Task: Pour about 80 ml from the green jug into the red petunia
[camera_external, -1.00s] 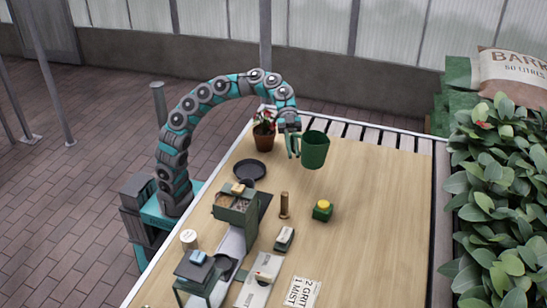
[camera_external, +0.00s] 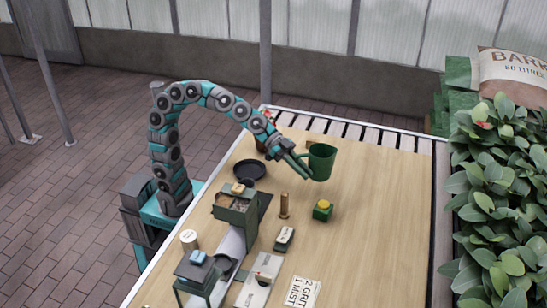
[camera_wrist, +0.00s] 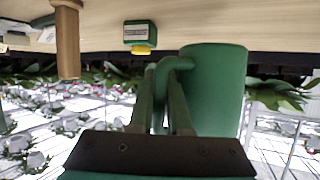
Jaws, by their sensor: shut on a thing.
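The green jug (camera_external: 322,163) is held up near the far part of the table, roughly upright with its mouth up. My gripper (camera_external: 303,170) reaches it from the left and is shut on its handle. In the wrist view my gripper (camera_wrist: 168,88) closes on the curved handle, and the jug (camera_wrist: 215,90) fills the right of centre. The jug's contents cannot be seen. The red petunia's brown pot (camera_external: 260,145) stands at the far left edge of the table, mostly hidden behind my arm, to the left of the jug.
A dark saucer (camera_external: 249,170) lies in front of the pot. A brown peg (camera_external: 284,205) and a green block with a yellow button (camera_external: 322,210) stand nearer. A green hopper (camera_external: 236,206) stands at the left. The table's right side is clear; leafy plants (camera_external: 495,190) border it.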

